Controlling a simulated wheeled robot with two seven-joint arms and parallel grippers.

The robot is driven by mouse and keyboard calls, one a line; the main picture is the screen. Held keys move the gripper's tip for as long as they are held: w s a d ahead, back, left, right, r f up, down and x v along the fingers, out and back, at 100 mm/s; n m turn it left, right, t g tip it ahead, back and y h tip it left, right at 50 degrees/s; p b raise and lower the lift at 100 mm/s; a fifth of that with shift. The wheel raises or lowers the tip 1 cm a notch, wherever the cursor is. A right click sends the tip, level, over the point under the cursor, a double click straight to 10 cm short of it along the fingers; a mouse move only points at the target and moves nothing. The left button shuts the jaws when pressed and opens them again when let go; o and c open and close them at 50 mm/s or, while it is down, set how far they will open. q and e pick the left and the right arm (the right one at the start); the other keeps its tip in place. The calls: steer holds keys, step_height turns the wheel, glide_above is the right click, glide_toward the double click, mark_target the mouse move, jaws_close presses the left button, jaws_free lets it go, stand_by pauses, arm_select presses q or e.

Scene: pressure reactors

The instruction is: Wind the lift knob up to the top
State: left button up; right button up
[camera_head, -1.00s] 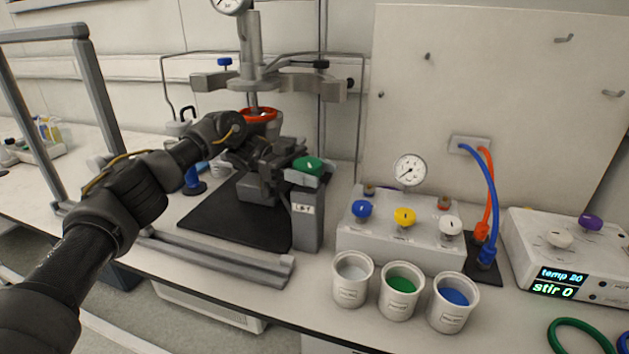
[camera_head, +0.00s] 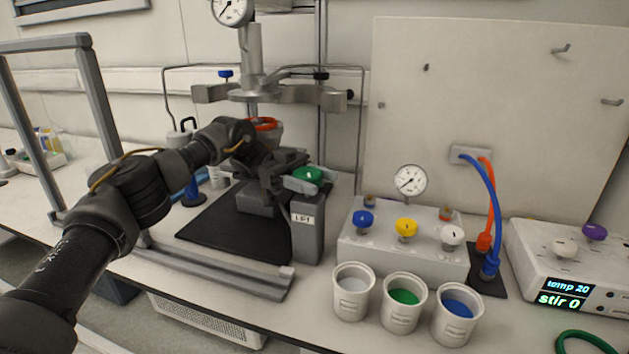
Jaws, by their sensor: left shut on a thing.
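The green lift knob (camera_head: 308,174) sits on top of a grey post (camera_head: 308,235) with a "LIFT" label on its front. My left gripper (camera_head: 291,176) reaches in from the left and is shut on the lift knob at its left side. The gripper and wrist cover part of the stand behind. A vessel with an orange-red ring (camera_head: 263,124) stands behind my wrist, below the grey reactor head (camera_head: 254,93); its lower part is hidden. My right gripper is not in view.
A valve block (camera_head: 400,258) with blue, yellow and white knobs and a gauge stands right of the post. Three cups stand in front: grey (camera_head: 352,306), green (camera_head: 400,318), blue (camera_head: 455,330). A controller (camera_head: 570,290) is at the right. A grey frame (camera_head: 100,100) stands at left.

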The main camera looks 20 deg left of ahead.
mark_target(315, 173)
arm_select(q)
steer(key=o, duration=0.9)
steer(key=shift+d+r, duration=0.1)
steer(key=shift+r, duration=0.15)
steer(key=shift+o, duration=0.5)
steer(key=shift+f, duration=0.1)
step_height(315, 173, up, 4)
steer(key=shift+f, duration=0.25)
steer(key=s+d+r+b, duration=0.2)
steer(key=s+d+r, duration=0.1)
steer(key=s+r, duration=0.6)
steer(key=shift+s+r, duration=0.25)
steer(key=shift+s, duration=2.05)
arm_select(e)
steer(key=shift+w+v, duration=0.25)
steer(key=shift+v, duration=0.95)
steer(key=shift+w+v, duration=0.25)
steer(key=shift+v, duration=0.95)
arm_select(q)
steer(key=shift+d, duration=0.1)
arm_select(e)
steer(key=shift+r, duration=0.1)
